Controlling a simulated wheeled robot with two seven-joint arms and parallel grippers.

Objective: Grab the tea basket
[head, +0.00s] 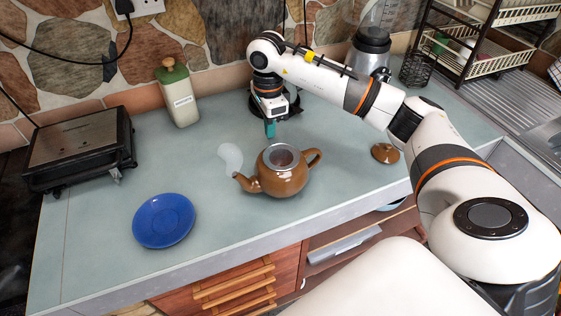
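A brown teapot (285,182) stands upright on the counter, spout to the left and handle to the right. The grey metal tea basket (281,157) sits in its open top, with the rim showing. The brown teapot lid (384,153) lies apart on the counter to the right. My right gripper (270,129) points down just behind the teapot, apart from the basket in the picture. Its teal fingertips overlap from this angle, so I cannot tell whether it is open or shut. My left gripper is out of view.
A blue plate (164,220) lies front left. A black grill (80,150) and a green-lidded canister (177,93) stand behind it. A pale, translucent shape (230,157) is by the spout. A blender (371,50) and dish rack (480,50) stand back right.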

